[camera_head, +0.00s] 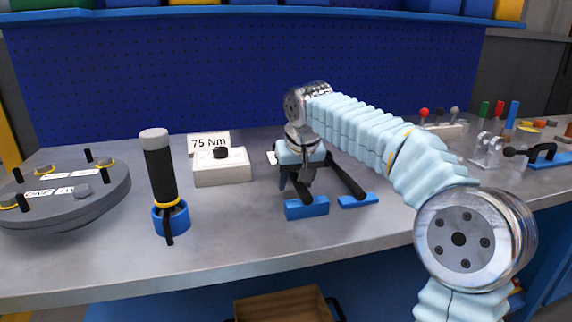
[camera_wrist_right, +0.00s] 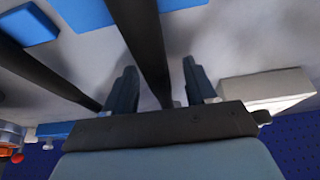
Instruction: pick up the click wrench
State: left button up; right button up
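Two long black bars lie side by side on blue rests in the middle of the bench. The left bar (camera_head: 302,192) and the right bar (camera_head: 347,179) look like wrench handles; which one is the click wrench I cannot tell. My right gripper (camera_head: 293,183) points down over the left bar. In the right wrist view that bar (camera_wrist_right: 141,35) passes between the open fingers (camera_wrist_right: 160,70), with a visible gap on each side. The other bar (camera_wrist_right: 42,70) lies outside the fingers. My left gripper is not in view.
A white box (camera_head: 222,172) with a black knob and a "75 Nm" sign (camera_head: 208,141) stands left of the bars. A black cylinder (camera_head: 159,170) stands in a blue ring. A grey round flange (camera_head: 70,208) is at far left. A blue pegboard (camera_head: 200,75) closes the back.

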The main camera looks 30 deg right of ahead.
jog(key=c, duration=1)
jog(key=shift+r, duration=0.1)
grip_shut()
jog(key=shift+r, duration=0.65)
jog(key=s+d+r, duration=0.1)
jog(key=s+r, duration=1)
jog(key=s, duration=0.3)
jog(key=shift+r, duration=0.35)
jog(key=shift+d, duration=0.1)
